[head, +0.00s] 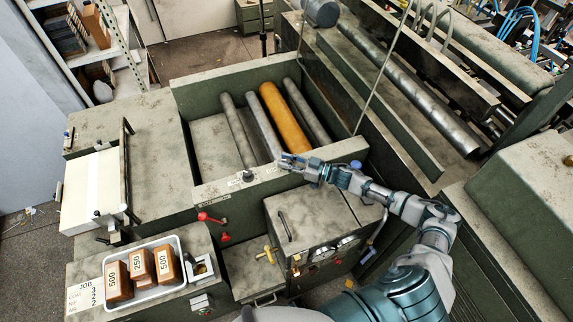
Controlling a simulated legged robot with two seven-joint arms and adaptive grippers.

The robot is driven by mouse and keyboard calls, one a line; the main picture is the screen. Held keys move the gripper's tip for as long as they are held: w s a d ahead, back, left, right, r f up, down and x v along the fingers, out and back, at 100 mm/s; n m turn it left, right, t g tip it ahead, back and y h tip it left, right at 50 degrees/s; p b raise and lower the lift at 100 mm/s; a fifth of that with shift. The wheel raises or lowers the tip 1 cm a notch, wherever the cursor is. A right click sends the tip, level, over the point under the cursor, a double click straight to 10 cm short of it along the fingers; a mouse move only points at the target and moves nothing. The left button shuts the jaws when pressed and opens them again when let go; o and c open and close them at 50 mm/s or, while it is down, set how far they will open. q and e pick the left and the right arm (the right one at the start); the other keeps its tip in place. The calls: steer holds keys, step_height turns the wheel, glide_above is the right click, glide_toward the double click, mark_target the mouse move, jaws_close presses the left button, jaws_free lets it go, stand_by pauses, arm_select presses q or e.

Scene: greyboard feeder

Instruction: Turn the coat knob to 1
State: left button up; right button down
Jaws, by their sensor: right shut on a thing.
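My right gripper (288,161) reaches in from the right, over the front ledge (215,188) of the green roller trough. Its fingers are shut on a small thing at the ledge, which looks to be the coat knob. The fingers hide the knob, and its pointer and scale cannot be read. A small dark knob (248,176) stands on the same ledge to the left, apart from the gripper. A job card (84,296) at the lower left has lines of small print, too small to read surely. My left gripper is not in view.
The trough holds grey rollers and one orange roller (284,117). A red-handled lever (212,218) stands left of the gripper. A gauge box (310,225) lies below my right arm. A white tray (182,244) holds brown weights marked 500 and 250.

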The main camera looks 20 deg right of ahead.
mark_target(287, 159)
steer(key=shift+w+d+n+g+y+b, duration=0.1)
steer(key=shift+d+n+g+y+b, duration=0.05)
steer(key=shift+n+g+y+b, duration=0.65)
steer(key=shift+r, duration=0.15)
steer(key=c, duration=0.9)
jaws_free()
steer(key=shift+g, duration=0.3)
steer(key=shift+o, duration=0.2)
step_height(287, 159, up, 10)
steer(key=shift+w+f, duration=0.1)
steer(key=shift+f, duration=0.1)
